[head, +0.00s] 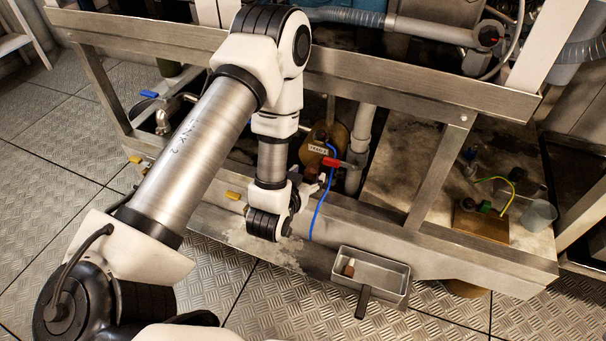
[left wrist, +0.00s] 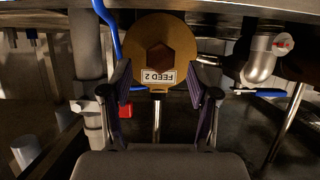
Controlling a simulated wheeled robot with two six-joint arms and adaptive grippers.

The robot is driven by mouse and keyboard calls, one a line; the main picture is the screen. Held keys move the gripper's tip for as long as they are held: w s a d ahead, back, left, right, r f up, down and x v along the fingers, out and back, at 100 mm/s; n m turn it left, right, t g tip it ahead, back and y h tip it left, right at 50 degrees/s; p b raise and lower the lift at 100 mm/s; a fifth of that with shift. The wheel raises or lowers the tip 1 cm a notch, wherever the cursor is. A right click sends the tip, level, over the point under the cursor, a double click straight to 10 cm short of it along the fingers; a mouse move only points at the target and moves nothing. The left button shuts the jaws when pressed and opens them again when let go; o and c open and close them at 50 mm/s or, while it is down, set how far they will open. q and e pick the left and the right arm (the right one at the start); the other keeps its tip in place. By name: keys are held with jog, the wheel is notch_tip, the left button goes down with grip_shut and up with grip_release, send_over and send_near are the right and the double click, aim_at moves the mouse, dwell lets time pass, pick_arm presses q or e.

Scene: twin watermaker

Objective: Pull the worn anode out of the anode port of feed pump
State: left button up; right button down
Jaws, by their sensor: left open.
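The feed pump (head: 313,155) is a brass body under the steel frame, partly hidden by my left arm in the head view. In the left wrist view its round brass face (left wrist: 182,30) carries an upside-down label (left wrist: 158,76) reading FEED 2. A dark brown hexagonal piece (left wrist: 159,56) sits in the middle of that face, above the label; I cannot tell if it is the worn anode's head. My left gripper (head: 312,186) is open and empty, close to the pump. In the left wrist view its fingers (left wrist: 161,88) stand either side of the label, apart from the hexagon.
A blue hose (head: 322,205) hangs beside the gripper, near a red valve handle (head: 332,162) and a grey pipe (head: 360,135). A metal tray (head: 385,283) at the front holds a small brown block (head: 349,267). A steel beam (head: 400,90) crosses above.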

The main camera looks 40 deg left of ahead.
pick_arm(q)
jog(key=shift+b+x, duration=0.3)
jog(key=shift+x, duration=1.2)
grip_shut()
jog(key=s, duration=0.3)
jog(key=s+d, duration=0.1)
jog(key=s, duration=0.1)
jog(key=shift+s+d, duration=0.15)
jog(key=shift+s, duration=0.2)
jog(key=shift+w+d, duration=0.1)
